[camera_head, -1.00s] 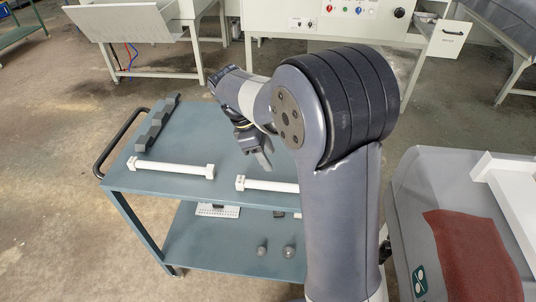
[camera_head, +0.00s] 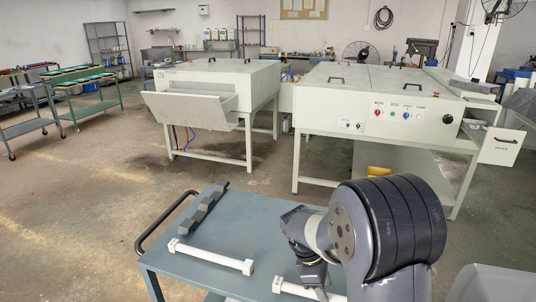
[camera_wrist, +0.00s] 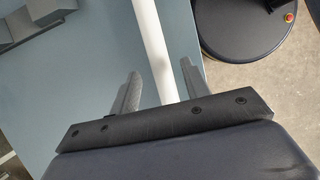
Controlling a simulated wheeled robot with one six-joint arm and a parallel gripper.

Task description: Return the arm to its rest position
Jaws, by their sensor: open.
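My gripper (camera_wrist: 158,88) is open in the wrist view, its two fingers apart with nothing gripped. A white bar (camera_wrist: 152,40) on the cart shows beyond and between the fingers; whether it lies lower than the fingertips is hard to tell. In the head view my arm rises at the lower right and bends over the blue-grey cart (camera_head: 262,222). My gripper (camera_head: 318,290) hangs low there, by the right white bar (camera_head: 290,287), and its fingertips are not clear. Another white bar (camera_head: 210,256) lies on the cart to the left.
A dark notched block (camera_head: 207,208) lies along the cart's left side, near its black handle (camera_head: 160,222). Behind stand a pale machine with a sloping tray (camera_head: 190,108) and a machine with buttons and an open drawer (camera_head: 502,146). Open floor (camera_head: 90,200) lies left of the cart.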

